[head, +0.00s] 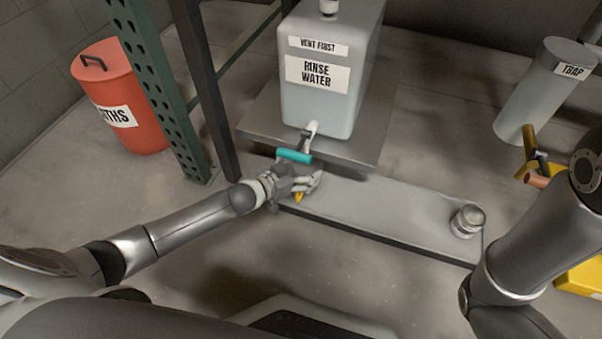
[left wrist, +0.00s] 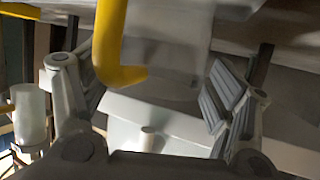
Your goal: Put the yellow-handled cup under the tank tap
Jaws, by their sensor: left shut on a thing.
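The cup's yellow handle (head: 299,197) shows at my left gripper (head: 304,186); the cup's body is mostly hidden in the head view. In the left wrist view the yellow handle (left wrist: 118,50) lies between the fingers, close to the left one, with a grey surface behind it. My gripper is just below and in front of this tap in the picture. My right gripper is not visible.
A long low grey bench (head: 375,212) runs right from below the tank, with a metal can (head: 467,221) at its right end. A red bin (head: 123,95) stands left behind a green perforated post (head: 162,90). A grey cylinder labelled "TRAP" (head: 540,90) stands right.

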